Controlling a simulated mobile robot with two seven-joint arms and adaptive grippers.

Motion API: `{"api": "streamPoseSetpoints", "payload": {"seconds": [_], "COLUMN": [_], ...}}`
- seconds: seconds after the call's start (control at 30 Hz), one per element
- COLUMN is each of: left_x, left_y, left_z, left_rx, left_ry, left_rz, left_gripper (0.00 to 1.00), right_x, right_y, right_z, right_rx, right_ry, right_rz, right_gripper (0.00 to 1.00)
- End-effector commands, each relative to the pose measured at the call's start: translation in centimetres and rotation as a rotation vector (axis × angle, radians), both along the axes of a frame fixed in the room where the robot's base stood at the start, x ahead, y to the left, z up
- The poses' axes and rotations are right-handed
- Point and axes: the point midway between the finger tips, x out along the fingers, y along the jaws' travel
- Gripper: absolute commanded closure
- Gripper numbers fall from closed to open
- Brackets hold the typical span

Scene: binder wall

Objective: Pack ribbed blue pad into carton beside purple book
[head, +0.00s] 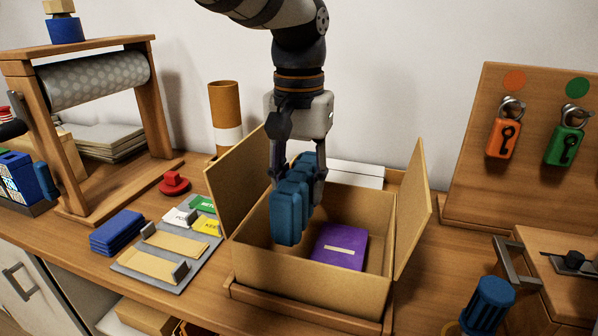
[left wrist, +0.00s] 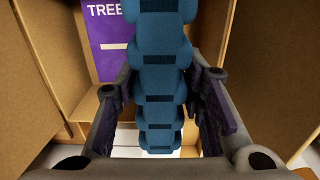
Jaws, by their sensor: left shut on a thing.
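The ribbed blue pad (head: 289,208) is upright between the fingers of my left gripper (head: 298,190), which is shut on it. It also shows in the left wrist view (left wrist: 160,75), with finger pads on both sides. It hangs over the left part of the open carton (head: 300,272); I cannot tell whether its lower end is below the rim or touches the floor. The purple book (head: 339,247) lies in the carton to the right of the pad, and shows in the left wrist view (left wrist: 106,40) behind it. My right gripper is not in view.
The carton's left flap (head: 236,178) and right flap (head: 413,222) stand up beside the gripper. A brown tube (head: 225,110) stands behind left. Blue pads (head: 118,232) and a grey tray (head: 150,273) lie left. A key board (head: 540,140) stands right.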

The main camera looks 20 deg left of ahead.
Motion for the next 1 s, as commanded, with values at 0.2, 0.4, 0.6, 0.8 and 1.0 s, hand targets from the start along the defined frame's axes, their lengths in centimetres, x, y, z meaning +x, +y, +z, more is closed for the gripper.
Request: {"api": "streamPoseSetpoints", "payload": {"seconds": [0.2, 0.4, 0.6, 0.8, 1.0], "left_x": [0.0, 0.0, 0.0, 0.0, 0.0], "left_y": [0.0, 0.0, 0.0, 0.0, 0.0], "left_z": [-0.1, 0.0, -0.5, -1.6, -2.6], "left_rx": [0.0, 0.0, 0.0, 0.0, 0.0], "left_ry": [0.0, -0.001, 0.0, 0.001, 0.0], "left_rz": [0.0, 0.0, 0.0, 0.001, 0.001], "left_gripper": [0.83, 0.83, 0.83, 0.83, 0.83], "right_x": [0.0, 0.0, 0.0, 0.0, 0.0], "right_y": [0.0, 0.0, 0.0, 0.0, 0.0], "right_z": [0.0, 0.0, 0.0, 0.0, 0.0], "right_rx": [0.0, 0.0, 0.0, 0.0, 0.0], "right_ry": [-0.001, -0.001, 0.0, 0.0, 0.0], "right_rz": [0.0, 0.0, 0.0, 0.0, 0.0], "right_gripper": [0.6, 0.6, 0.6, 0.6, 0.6]}}
